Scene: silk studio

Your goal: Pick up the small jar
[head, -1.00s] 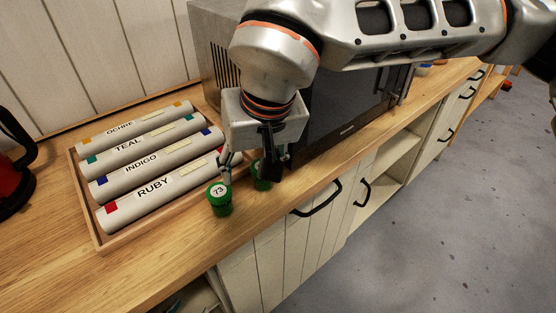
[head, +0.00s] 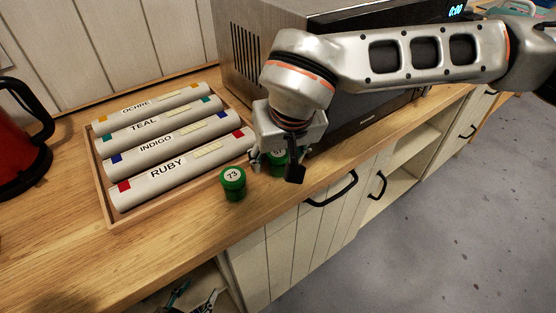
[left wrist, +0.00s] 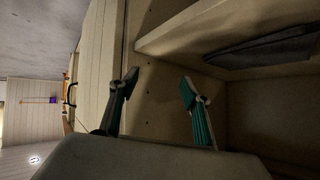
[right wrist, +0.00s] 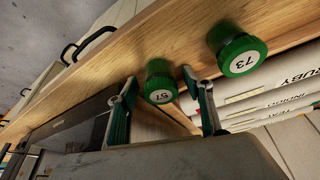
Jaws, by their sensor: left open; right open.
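Two small green jars stand upright on the wooden counter. Jar 73 (head: 233,184) is left of jar 57 (head: 277,157). My right gripper (head: 277,170) is open at jar 57, which the dark finger and hand partly hide in the head view. In the right wrist view, jar 57 (right wrist: 159,84) shows between and just beyond the open fingertips (right wrist: 159,80); contact cannot be told. Jar 73 (right wrist: 241,55) is clear of the fingers there. My left gripper (head: 192,296) is low at the bottom edge; its fingers (left wrist: 158,85) are open and empty before the cabinet.
A wooden tray (head: 111,213) with several labelled rolls, RUBY nearest, lies left of the jars. A microwave (head: 240,66) stands behind my right arm. A red kettle (head: 20,150) is at far left. The front counter at left is clear.

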